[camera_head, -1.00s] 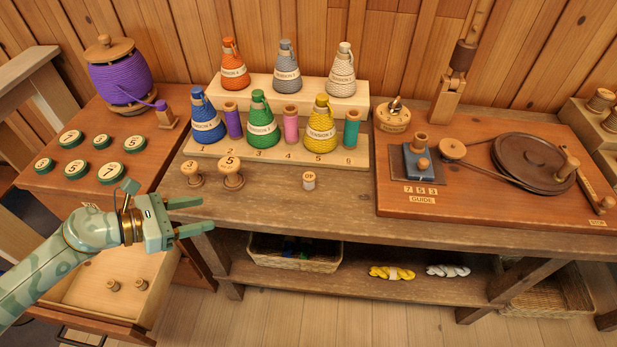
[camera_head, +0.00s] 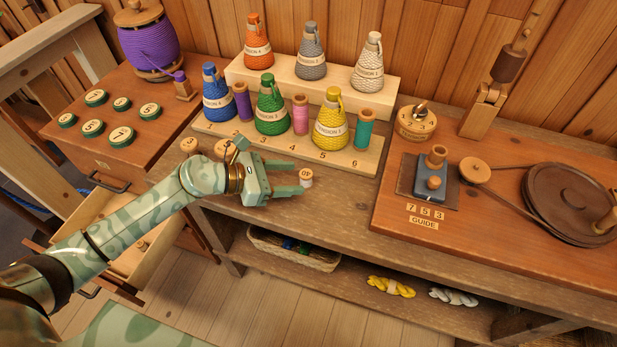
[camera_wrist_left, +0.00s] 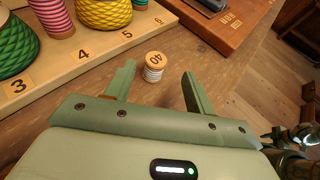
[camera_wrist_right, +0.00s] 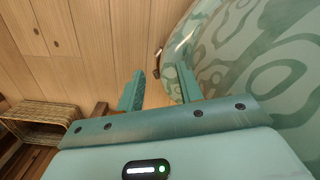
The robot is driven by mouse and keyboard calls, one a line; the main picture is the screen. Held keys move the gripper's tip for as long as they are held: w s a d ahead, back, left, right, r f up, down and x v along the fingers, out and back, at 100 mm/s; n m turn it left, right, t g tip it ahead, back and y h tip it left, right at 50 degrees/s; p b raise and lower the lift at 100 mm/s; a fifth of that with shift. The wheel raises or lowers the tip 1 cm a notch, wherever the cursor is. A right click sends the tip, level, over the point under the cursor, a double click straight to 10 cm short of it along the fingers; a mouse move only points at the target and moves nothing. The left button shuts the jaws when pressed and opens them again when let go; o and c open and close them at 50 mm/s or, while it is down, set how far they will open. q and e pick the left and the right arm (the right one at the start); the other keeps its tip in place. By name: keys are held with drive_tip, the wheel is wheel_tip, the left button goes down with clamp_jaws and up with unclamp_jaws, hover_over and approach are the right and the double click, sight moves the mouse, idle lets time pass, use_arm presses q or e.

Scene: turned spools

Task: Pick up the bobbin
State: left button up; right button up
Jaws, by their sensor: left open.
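The bobbin (camera_head: 306,177) is a small wooden spool with white thread and "40" on its top. It stands upright on the bench in front of the numbered rack. My left gripper (camera_head: 291,182) is open with its fingers pointing at the bobbin, which is at or just beyond the fingertips. In the left wrist view the bobbin (camera_wrist_left: 154,66) shows ahead, between the lines of the two open fingers (camera_wrist_left: 157,88), nearer the left one, with nothing gripping it. My right gripper (camera_wrist_right: 160,90) shows only in its own wrist view; its fingers are apart and empty, near my own patterned body.
The numbered rack (camera_head: 372,157) with thread cones and coloured spools stands behind the bobbin. The winding board (camera_head: 390,215) with a wheel is to the right. The bench's front edge is close below the gripper.

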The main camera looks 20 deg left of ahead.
sight(313, 182)
use_arm(q)
drive_tip(key=shift+x, duration=0.9)
drive_tip(key=x, duration=0.1)
drive_tip(key=b+x, duration=0.1)
drive_tip(key=x, duration=0.2)
drive_tip(key=shift+w+f+b, duration=0.25)
drive_tip(key=shift+w+b, duration=0.05)
drive_tip(key=shift+w, duration=0.15)
drive_tip(key=shift+w+d, duration=0.15)
drive_tip(key=shift+d, duration=0.1)
drive_tip(key=c, duration=1)
use_arm(e)
drive_tip(key=shift+s+d+f, duration=0.15)
drive_tip(key=shift+d+f, duration=0.35)
drive_tip(key=shift+f, duration=0.3)
